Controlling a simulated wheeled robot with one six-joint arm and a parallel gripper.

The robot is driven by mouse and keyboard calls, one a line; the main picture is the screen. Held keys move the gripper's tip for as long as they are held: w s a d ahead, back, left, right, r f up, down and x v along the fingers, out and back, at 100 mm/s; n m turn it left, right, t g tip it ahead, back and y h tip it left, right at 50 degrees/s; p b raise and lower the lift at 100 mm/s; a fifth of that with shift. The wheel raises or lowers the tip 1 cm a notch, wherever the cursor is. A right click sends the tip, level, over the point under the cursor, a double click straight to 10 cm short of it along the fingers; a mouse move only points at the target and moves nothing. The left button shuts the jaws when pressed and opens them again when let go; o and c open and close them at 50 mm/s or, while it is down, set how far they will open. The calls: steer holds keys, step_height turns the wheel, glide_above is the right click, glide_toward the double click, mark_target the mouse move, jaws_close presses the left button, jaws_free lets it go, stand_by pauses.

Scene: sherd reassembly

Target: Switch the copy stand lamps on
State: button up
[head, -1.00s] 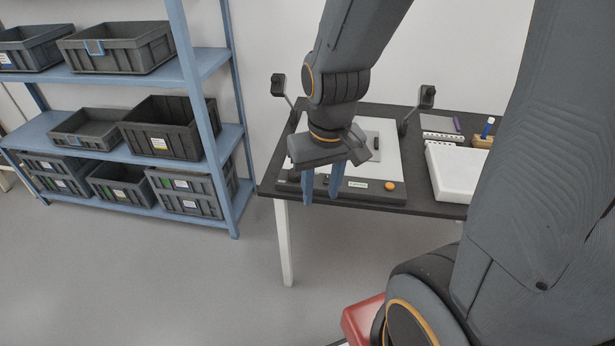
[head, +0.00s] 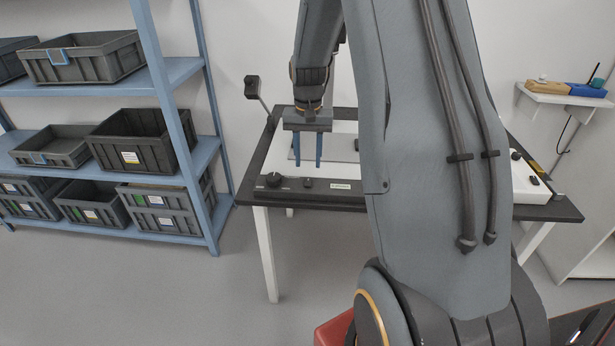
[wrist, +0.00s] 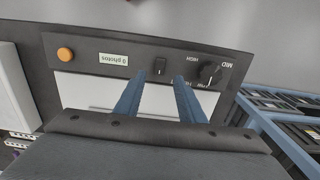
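The copy stand (head: 262,160) lies on the dark table, with a white board and a black front panel. The panel carries a round black knob (head: 273,180), a small black switch (head: 308,183) and a "0 photos" label (wrist: 113,59). In the wrist view the knob (wrist: 209,73) has markings including MID and HIGH; its setting is unclear. The switch (wrist: 160,66) shows between my fingertips. One lamp (head: 252,85) stands at the left; my arm hides most of the right side. My gripper (head: 308,164) is open and empty, fingers pointing down, above the stand just behind the panel.
An orange button (wrist: 65,54) sits at the panel's other end. A blue shelf (head: 180,165) with grey crates (head: 145,142) stands left of the table. A white box (head: 525,185) lies on the table's right. Floor before the table is clear.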

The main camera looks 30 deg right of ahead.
mark_target(308, 182)
steer(key=shift+f+p, duration=0.5)
steer(key=shift+f, duration=2.7)
